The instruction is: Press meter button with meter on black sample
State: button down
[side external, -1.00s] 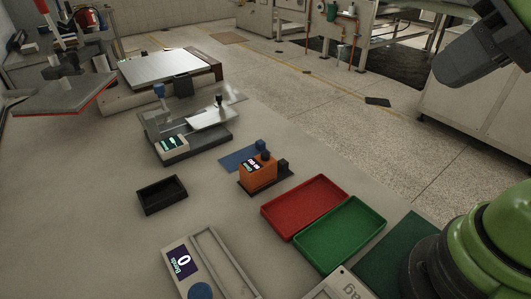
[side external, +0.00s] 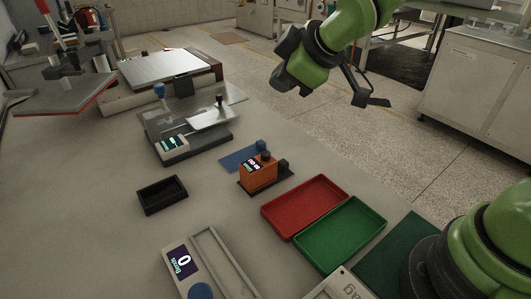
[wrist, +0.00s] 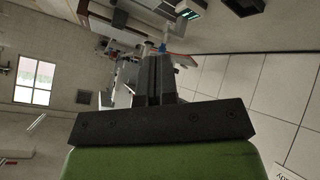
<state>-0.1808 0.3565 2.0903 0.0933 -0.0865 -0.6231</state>
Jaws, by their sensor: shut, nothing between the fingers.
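The orange meter (side external: 257,175) stands upright on the table with its lit display facing left. A dark round knob (side external: 266,156) shows on its top; I cannot tell whether this is the button. The meter stands on a flat black sample (side external: 278,182), mostly hidden under it. My gripper (side external: 284,48) is high above and beyond the meter, clear of it, pointing left. In the wrist view my gripper (wrist: 154,62) has its two dark fingers together, with nothing seen between them.
A blue sheet (side external: 234,160) lies behind the meter. A red tray (side external: 290,226) and a green tray (side external: 324,261) lie in front right. A small black tray (side external: 162,206) lies left, a tester (side external: 173,149) behind it, and a scale-like device (side external: 212,258) in front. Bare table lies between them.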

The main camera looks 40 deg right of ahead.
aim_at(265, 156)
jog(key=w+f+n, duration=0.1)
jog(key=w+a+f+n, duration=0.1)
jog(key=f, duration=0.1)
jog(key=a+f, duration=0.1)
jog(key=shift+w+f+n, duration=0.3)
jog(key=shift+w+n, duration=0.1)
jog(key=shift+f, duration=0.1)
jog(key=shift+f, duration=4.3)
jog(key=shift+f, duration=0.4)
jog(key=shift+f, duration=0.55)
jog(key=shift+r, duration=0.95)
